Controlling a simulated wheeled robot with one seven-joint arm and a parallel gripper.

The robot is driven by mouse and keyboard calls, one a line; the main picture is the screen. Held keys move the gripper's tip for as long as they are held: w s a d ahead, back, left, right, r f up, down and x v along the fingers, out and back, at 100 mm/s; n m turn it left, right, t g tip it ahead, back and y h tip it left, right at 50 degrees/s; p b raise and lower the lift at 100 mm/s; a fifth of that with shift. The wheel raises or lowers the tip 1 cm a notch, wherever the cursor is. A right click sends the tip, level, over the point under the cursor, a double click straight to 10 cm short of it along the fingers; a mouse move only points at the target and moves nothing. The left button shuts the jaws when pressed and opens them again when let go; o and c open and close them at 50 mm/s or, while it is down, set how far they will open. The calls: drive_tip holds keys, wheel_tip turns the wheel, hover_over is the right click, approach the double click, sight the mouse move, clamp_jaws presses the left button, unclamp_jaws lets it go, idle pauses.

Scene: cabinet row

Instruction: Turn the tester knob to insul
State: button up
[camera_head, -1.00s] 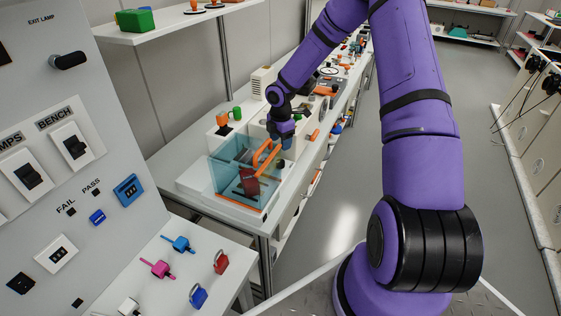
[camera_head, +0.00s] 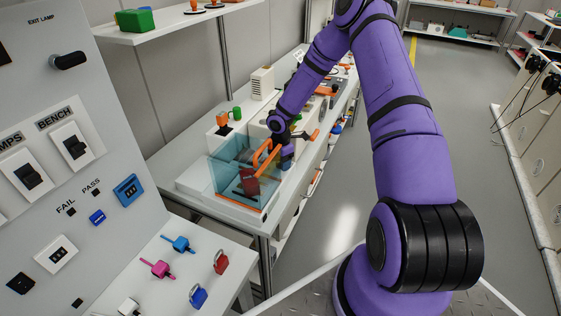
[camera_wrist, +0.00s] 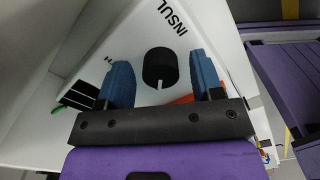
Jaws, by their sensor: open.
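The tester knob (camera_wrist: 160,67) is a round black knob on a white panel (camera_wrist: 215,25) in the wrist view. A short white mark shows at its lower edge, on the side facing my gripper. The printed label INSUL (camera_wrist: 172,17) is above the knob and to its right. Another label, partly hidden, is to the left. My gripper (camera_wrist: 159,59) is open, with one blue finger on each side of the knob and visible gaps between fingers and knob. In the head view my gripper (camera_head: 286,158) is low over the bench and the knob is hidden.
A clear bluish box with orange edging (camera_head: 228,178) stands close to my gripper on the white bench (camera_head: 225,212). A switch panel (camera_head: 60,110) is at the left. The floor (camera_head: 345,200) right of the bench is clear.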

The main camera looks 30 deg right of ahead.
drive_tip(key=c, duration=0.9)
drive_tip(key=shift+m, duration=0.4)
drive_tip(key=m, duration=1.4)
drive_tip(key=shift+a, duration=0.1)
drive_tip(key=shift+m, duration=2.3)
